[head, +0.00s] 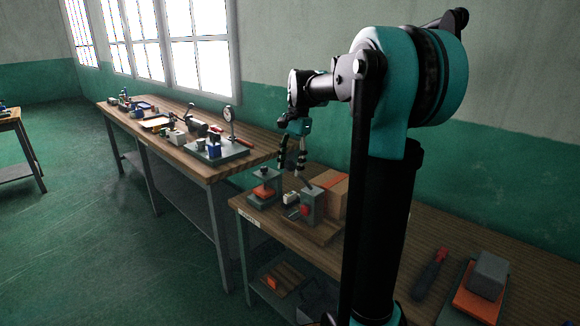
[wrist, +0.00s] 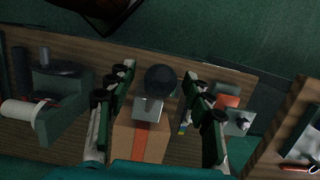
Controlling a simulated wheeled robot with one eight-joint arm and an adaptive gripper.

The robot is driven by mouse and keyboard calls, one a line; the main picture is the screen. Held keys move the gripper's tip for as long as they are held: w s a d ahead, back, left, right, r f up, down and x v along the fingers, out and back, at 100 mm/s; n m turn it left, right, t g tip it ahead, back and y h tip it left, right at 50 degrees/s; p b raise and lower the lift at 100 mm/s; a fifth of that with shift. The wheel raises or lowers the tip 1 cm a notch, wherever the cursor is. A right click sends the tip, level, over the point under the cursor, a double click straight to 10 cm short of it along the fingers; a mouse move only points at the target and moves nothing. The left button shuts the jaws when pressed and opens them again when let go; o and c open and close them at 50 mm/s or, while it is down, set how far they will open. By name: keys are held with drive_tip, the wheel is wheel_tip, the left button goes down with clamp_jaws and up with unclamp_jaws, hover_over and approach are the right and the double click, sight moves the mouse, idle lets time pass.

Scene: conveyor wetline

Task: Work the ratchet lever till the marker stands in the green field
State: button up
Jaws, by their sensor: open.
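My gripper (head: 292,160) hangs over the near bench in the head view, fingers pointing down. In the wrist view my gripper (wrist: 162,100) is open, one finger on each side of a dark round knob (wrist: 161,79). The knob tops a pale grey metal piece (wrist: 148,108) and looks like the lever's end; I cannot tell whether a finger touches it. Below my gripper in the head view stands a grey upright device (head: 312,207) with a red round part, on a wooden base. I cannot make out the marker or the green field.
A cardboard box (head: 333,190) with an orange stripe stands close behind the device; it also shows in the wrist view (wrist: 127,140). A small grey fixture with an orange part (head: 264,188) stands to the left. A red-handled tool (head: 430,272) lies at the right.

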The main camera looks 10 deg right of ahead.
drive_tip(key=shift+v, duration=3.35)
